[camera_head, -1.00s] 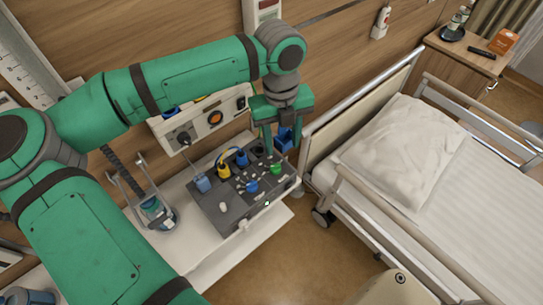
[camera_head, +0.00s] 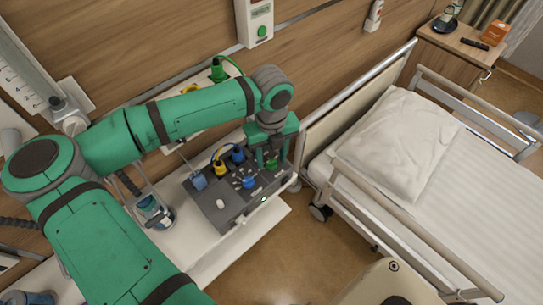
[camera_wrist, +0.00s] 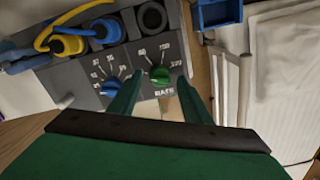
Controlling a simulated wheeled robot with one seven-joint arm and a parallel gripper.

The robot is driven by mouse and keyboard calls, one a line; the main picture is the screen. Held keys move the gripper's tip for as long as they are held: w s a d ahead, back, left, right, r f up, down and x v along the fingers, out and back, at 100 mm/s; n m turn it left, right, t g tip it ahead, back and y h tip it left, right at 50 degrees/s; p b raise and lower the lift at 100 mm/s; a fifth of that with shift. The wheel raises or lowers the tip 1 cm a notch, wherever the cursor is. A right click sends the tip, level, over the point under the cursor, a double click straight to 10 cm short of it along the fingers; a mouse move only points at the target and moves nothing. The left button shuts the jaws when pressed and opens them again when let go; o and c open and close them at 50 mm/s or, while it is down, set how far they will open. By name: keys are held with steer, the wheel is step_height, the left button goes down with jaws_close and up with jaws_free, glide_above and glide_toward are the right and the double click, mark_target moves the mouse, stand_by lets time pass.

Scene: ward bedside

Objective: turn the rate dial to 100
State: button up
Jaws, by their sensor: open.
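The rate dial is a green knob (camera_wrist: 160,74) on the dark grey panel (camera_wrist: 178,36), above the word RATE, in the wrist view. Numbers including 60, 100 and 220 are printed around it. It also shows as a green spot in the head view (camera_head: 271,164). A blue dial (camera_wrist: 110,87) sits to its left with its own printed scale. My gripper (camera_wrist: 155,90) is open, its two green fingers reaching toward the panel on either side of the green knob. I cannot tell whether either finger touches it. In the head view my gripper (camera_head: 266,158) hangs over the panel's right part.
Yellow (camera_wrist: 68,45) and blue plugs with cables stand behind the dials. A blue bin (camera_wrist: 218,12) is to the right. The bed rail (camera_head: 300,140) and bed (camera_head: 410,150) lie right of the panel, close to my gripper. A jar (camera_head: 153,211) stands to its left.

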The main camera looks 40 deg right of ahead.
steer(key=shift+f, duration=0.1)
steer(key=c, duration=1)
steer(key=shift+c, duration=0.2)
steer(key=shift+m, duration=0.3)
steer(key=m, duration=0.3)
steer(key=shift+w+m, duration=0.1)
steer(key=shift+m, duration=0.2)
steer(key=m, duration=0.9)
steer(key=shift+m, duration=2.3)
